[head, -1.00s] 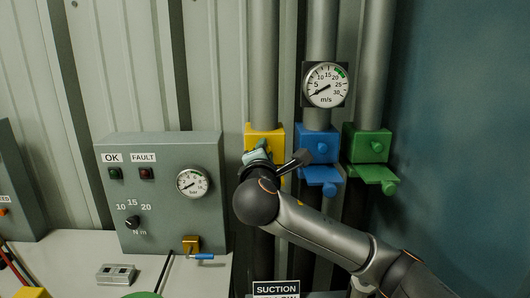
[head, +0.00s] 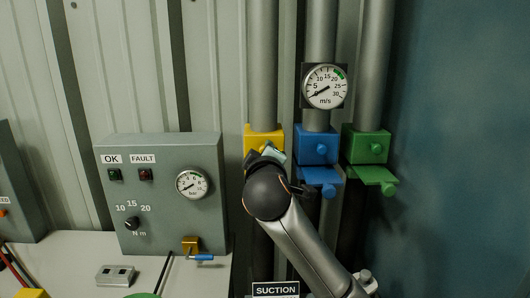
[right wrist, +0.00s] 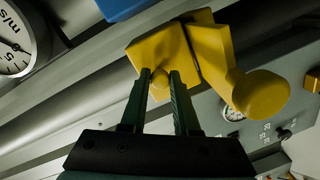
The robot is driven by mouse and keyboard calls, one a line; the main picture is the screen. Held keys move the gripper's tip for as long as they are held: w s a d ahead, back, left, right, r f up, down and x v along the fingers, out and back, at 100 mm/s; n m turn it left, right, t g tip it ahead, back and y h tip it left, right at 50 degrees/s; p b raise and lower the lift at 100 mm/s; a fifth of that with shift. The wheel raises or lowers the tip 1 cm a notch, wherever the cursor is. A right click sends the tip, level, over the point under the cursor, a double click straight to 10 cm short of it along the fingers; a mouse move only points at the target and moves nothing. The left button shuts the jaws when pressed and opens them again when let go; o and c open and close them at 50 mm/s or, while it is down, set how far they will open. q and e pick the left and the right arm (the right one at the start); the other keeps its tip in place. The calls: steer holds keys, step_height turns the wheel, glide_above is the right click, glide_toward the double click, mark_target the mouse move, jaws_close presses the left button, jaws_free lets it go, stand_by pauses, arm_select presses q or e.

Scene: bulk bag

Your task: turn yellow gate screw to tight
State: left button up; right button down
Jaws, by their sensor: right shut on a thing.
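The yellow gate (head: 258,137) is a block on the left of three vertical pipes. In the head view my right gripper (head: 270,153) is in front of its lower part, and the gripper and wrist hide the screw. In the right wrist view the yellow block (right wrist: 168,48) shows close up, with the small yellow gate screw (right wrist: 158,86) between my fingertips, which are shut on it. A yellow plate (right wrist: 212,55) with a larger round knob (right wrist: 260,94) stands just right of the fingers. My left gripper is not in view.
A blue gate (head: 316,145) and a green gate (head: 366,145) sit close on the right. An air-speed gauge (head: 325,86) is above the blue gate. A grey control panel (head: 165,185) with a bar gauge and torque dial stands at the left.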

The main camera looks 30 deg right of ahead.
steer(key=m, duration=0.5)
steer(key=shift+t+y, duration=0.3)
steer(key=shift+y, duration=0.1)
steer(key=shift+m, duration=0.4)
steer(key=c, duration=0.7)
jaws_free()
steer(key=shift+o, duration=0.2)
steer(key=shift+s, duration=0.1)
steer(key=v, duration=1.2)
steer(key=shift+s+b, duration=0.2)
steer(key=shift+b, duration=0.1)
steer(key=shift+a, duration=0.1)
